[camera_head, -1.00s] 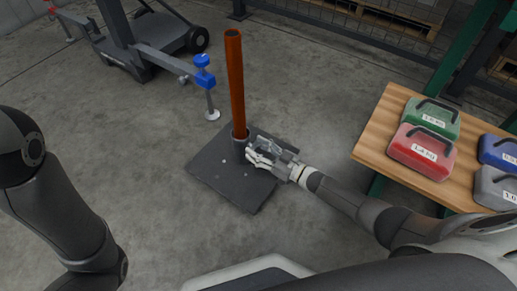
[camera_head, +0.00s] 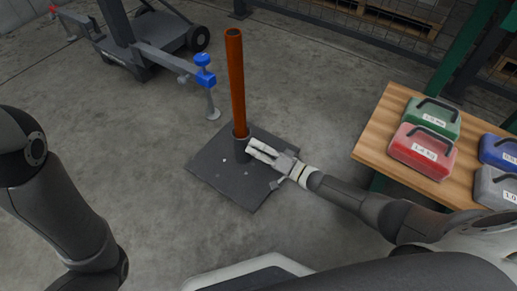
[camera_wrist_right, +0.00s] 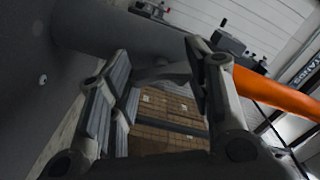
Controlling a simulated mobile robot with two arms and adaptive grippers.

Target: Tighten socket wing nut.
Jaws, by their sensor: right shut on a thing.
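An orange-brown post (camera_head: 236,85) stands upright in a dark socket (camera_head: 241,147) on a square dark base plate (camera_head: 222,175) on the floor. My right gripper (camera_head: 256,149) reaches in from the right, its fingertips at the right side of the socket. In the right wrist view the grey socket tube (camera_wrist_right: 120,35) and the orange post (camera_wrist_right: 275,95) run behind the fingers. A small grey piece, seemingly the wing nut (camera_wrist_right: 165,73), sits between the two fingers, which are shut on it. The head view does not show the nut. My left gripper is out of view.
A wooden table (camera_head: 372,140) with green (camera_head: 432,118), red (camera_head: 422,150), blue and grey weight cases stands at the right. Floor left of the plate is clear.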

